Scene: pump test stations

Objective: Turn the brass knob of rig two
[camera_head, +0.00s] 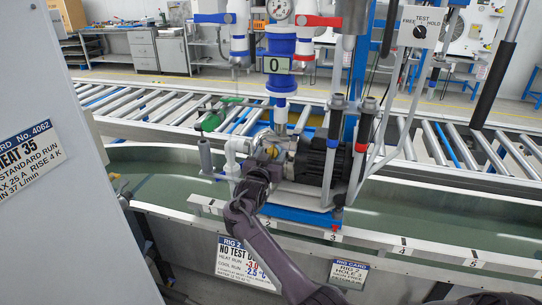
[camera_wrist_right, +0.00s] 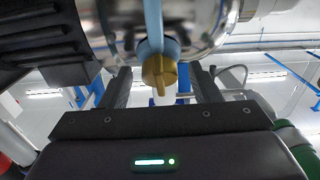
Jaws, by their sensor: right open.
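The brass knob (camera_wrist_right: 159,72) shows in the middle of the right wrist view, under a shiny rounded metal body. In the head view, a small brass-coloured part (camera_head: 272,151) shows on the pump (camera_head: 310,160) of the rig with the "RIG 2" sign (camera_head: 240,262). My right gripper (camera_head: 262,172) is at the front of this pump, just below the brass part. It is open, with one finger to each side of the knob in the wrist view. I cannot tell whether either finger touches it. My left gripper is not in view.
A blue column with a gauge (camera_head: 279,10) rises above the pump. Pale pipes and hoses (camera_head: 385,120) stand to the right, and a white elbow pipe (camera_head: 234,150) to the left. A large pale panel (camera_head: 60,180) fills the left side.

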